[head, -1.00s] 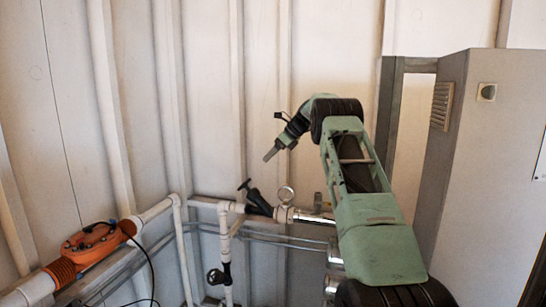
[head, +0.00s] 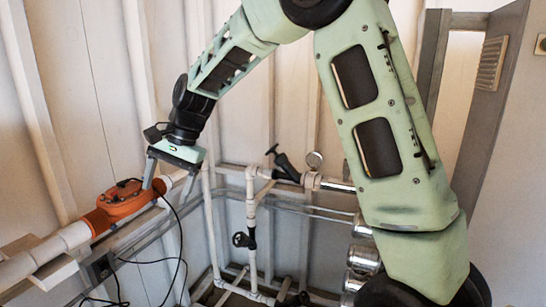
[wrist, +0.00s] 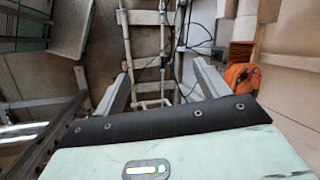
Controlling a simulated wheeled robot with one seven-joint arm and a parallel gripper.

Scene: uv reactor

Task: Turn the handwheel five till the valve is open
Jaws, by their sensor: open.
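Several dark handwheel valves show on the white pipework in the head view. One (head: 282,162) is on a slanted black body at the upper pipe. Another, a small round black handwheel (head: 241,239), is on the upright pipe lower down. I see no number on either, so I cannot tell which is handwheel five. My gripper (head: 170,180) is open and points down, left of both valves, in front of the pipe beside the orange device. In the wrist view my gripper (wrist: 163,75) has its two fingers wide apart with nothing between them. No handwheel is clear there.
An orange flanged device (head: 125,198) sits in the white pipe at left, close to my gripper; it shows in the wrist view too (wrist: 241,82). Black cables hang below it. A grey cabinet (head: 490,120) stands at right.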

